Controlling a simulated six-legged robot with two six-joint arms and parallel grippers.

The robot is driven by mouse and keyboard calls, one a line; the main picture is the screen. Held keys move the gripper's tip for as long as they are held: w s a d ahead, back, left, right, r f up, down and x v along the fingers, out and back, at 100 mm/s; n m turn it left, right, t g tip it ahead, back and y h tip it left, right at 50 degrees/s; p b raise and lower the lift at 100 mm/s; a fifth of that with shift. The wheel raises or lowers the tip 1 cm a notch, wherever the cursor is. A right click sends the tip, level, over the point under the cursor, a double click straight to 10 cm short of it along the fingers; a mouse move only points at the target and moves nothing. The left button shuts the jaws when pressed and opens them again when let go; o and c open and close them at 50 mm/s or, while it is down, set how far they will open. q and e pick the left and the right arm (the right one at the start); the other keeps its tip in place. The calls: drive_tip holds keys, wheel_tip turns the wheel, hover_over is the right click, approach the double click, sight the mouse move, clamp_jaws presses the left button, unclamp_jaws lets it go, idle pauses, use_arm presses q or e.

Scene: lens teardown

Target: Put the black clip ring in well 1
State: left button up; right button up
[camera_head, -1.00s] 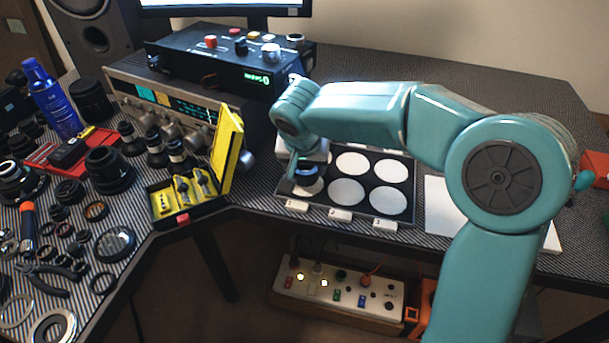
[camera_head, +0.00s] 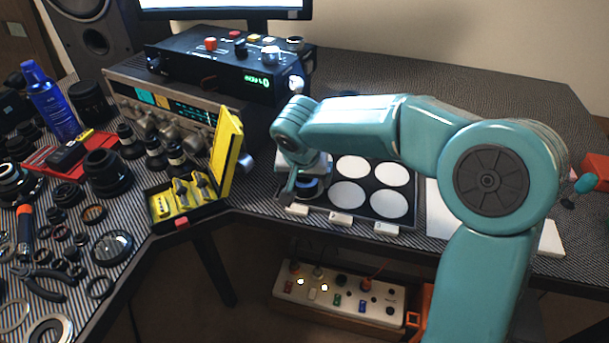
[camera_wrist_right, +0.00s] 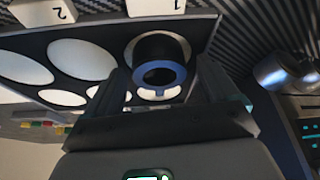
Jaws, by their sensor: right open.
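The black clip ring (camera_wrist_right: 165,60), a short dark cylinder with a blue rim facing the wrist camera, stands over the white disc of the well at the label 1 (camera_wrist_right: 155,5). It also shows, partly covered, in the head view (camera_head: 310,188) at the tray's near left corner. My right gripper (camera_wrist_right: 168,88) is open, with one finger on each side of the ring. In the head view the right gripper (camera_head: 303,184) points down at that well. Whether the ring's base lies fully flat is hard to tell. My left gripper is not in view.
The black tray (camera_head: 369,205) has several white round wells; the other visible ones are empty. A white sheet (camera_head: 433,207) lies right of it. An open yellow-lined case (camera_head: 228,150) and the black control box (camera_head: 215,70) stand near. Lens parts crowd the left bench.

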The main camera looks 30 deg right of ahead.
drive_tip(key=p+v, duration=0.2)
drive_tip(key=v, duration=1)
